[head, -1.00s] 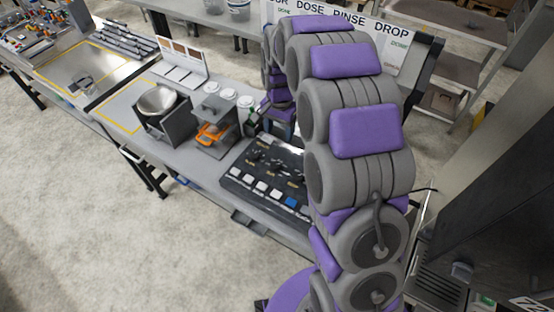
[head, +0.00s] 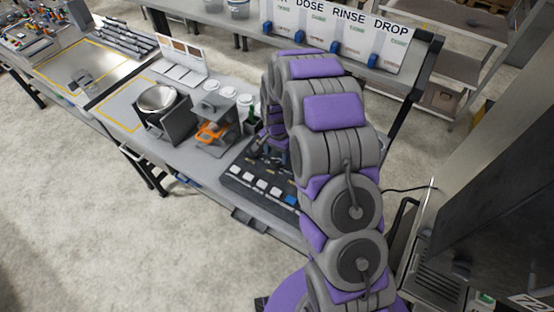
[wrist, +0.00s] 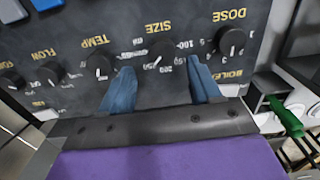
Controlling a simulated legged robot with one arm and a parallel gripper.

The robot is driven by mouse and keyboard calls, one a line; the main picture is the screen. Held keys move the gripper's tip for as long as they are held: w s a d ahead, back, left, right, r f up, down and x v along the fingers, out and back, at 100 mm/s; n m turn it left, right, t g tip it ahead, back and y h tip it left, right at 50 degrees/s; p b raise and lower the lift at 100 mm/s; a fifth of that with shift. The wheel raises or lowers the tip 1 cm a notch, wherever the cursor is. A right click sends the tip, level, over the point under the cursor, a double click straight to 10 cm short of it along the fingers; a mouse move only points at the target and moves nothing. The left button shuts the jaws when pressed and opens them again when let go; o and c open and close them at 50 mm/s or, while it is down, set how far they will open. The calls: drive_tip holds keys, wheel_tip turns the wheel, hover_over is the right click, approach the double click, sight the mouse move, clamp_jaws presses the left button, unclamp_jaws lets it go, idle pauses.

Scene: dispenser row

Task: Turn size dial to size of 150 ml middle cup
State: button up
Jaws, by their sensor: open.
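The size dial (wrist: 161,52) is a black knob on the dark panel in the wrist view, under an upside-down SIZE label with numbers around it. My gripper (wrist: 158,68) is open, with one blue finger on each side of the size dial and a gap between them. The fingertips look close to the panel; I cannot tell whether they touch the knob. In the head view the control panel (head: 262,186) shows partly, and my arm hides its right part and the gripper's fingers. No middle cup can be picked out with certainty.
The dose dial (wrist: 231,42) is right of the right finger; the temp dial (wrist: 100,66) and flow dial (wrist: 50,74) are left. A green object (wrist: 286,118) is at the right. In the head view, a grinder-like machine (head: 213,122) and a metal bowl (head: 158,99) stand left of the panel.

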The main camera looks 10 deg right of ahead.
sight(275, 162)
drive_tip(key=f, duration=0.1)
drive_tip(key=a+f, duration=0.1)
drive_tip(key=f, duration=0.1)
drive_tip(key=shift+a+f, duration=0.25)
drive_tip(key=shift+f, duration=0.15)
drive_tip(key=shift+d+f, duration=0.1)
drive_tip(key=shift+d, duration=0.5)
drive_tip(key=c, duration=0.3)
drive_tip(key=shift+a, duration=0.3)
drive_tip(key=c, duration=0.5)
drive_tip(key=shift+c, duration=1.1)
drive_tip(key=shift+w, duration=0.15)
